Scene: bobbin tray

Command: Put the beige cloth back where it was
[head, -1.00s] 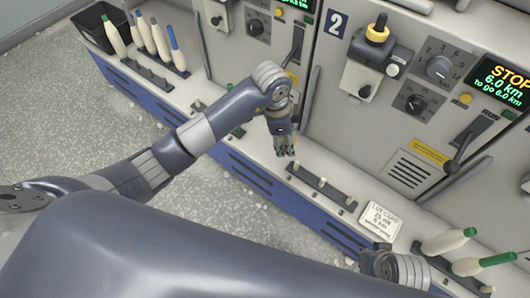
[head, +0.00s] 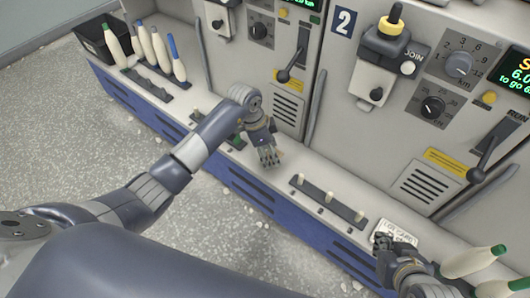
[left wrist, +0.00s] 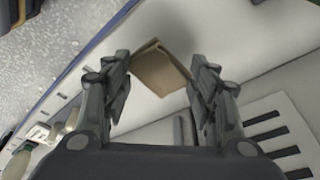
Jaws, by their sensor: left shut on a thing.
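The beige cloth (left wrist: 160,70) shows in the left wrist view as a small folded brownish piece between the fingertips of my left gripper (left wrist: 160,88), which is shut on it. The pale ledge lies behind it. In the head view my left gripper (head: 268,156) points down at the ledge (head: 310,167), left of the short peg rail; the cloth is mostly hidden there by the fingers. My right gripper (head: 382,243) is at the lower right by the lot card, partly covering it. Its finger opening is too small to tell.
The dark peg rail (head: 328,200) and lot card (head: 398,231) sit on the ledge. Green-tipped bobbins (head: 474,261) lie at the lower right. Several bobbins (head: 159,47) and a black bin (head: 92,42) stand at the far left. The machine front (head: 365,25) with knobs and levers rises behind.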

